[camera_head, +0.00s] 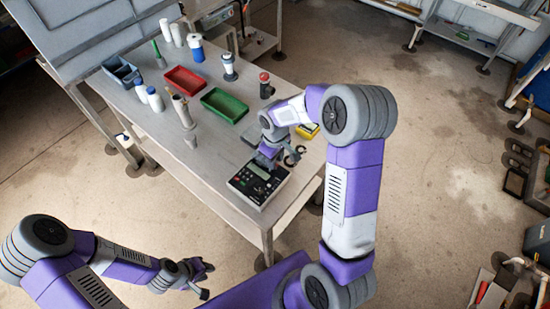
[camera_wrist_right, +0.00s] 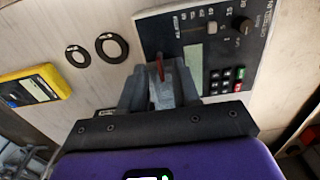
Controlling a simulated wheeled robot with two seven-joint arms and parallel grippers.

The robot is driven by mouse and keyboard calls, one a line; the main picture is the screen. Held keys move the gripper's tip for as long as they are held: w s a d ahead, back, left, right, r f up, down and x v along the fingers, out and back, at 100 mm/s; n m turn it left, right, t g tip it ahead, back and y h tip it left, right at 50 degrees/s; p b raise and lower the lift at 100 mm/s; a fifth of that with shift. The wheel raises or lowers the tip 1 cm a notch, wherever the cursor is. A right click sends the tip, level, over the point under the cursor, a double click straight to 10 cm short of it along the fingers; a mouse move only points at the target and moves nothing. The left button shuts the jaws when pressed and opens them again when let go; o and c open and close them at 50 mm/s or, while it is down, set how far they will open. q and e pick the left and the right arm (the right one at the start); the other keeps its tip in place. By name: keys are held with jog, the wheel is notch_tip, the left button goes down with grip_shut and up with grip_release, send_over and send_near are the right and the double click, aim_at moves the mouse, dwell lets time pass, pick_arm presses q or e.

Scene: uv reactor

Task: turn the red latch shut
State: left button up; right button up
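The red latch (camera_wrist_right: 160,69) is a thin upright red piece at the left edge of the dark control unit in the right wrist view. The control unit (camera_head: 260,186) has a display, buttons and a knob and sits at the near end of the table; its panel also fills the upper right of the wrist view (camera_wrist_right: 228,78). My right gripper (camera_wrist_right: 160,78) is open, with its fingertips on either side of the latch; contact cannot be told. In the head view the right gripper (camera_head: 267,160) hides the latch. My left gripper (camera_head: 207,279) is open and empty, low and away from the table.
Two dark rings (camera_wrist_right: 112,47) lie on the table left of the unit in the wrist view, with a yellow meter (camera_wrist_right: 32,87) farther left. A green tray (camera_head: 225,104), red tray (camera_head: 185,80), red-topped item (camera_head: 265,85) and several bottles stand farther along the table (camera_head: 205,160).

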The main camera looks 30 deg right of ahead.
notch_tip(320, 180, up, 8)
jog(key=shift+f+p, duration=0.2)
jog(key=shift+p, duration=0.3)
pick_arm(q)
jog(key=shift+r, duration=0.45)
jog(key=shift+s, duration=0.1)
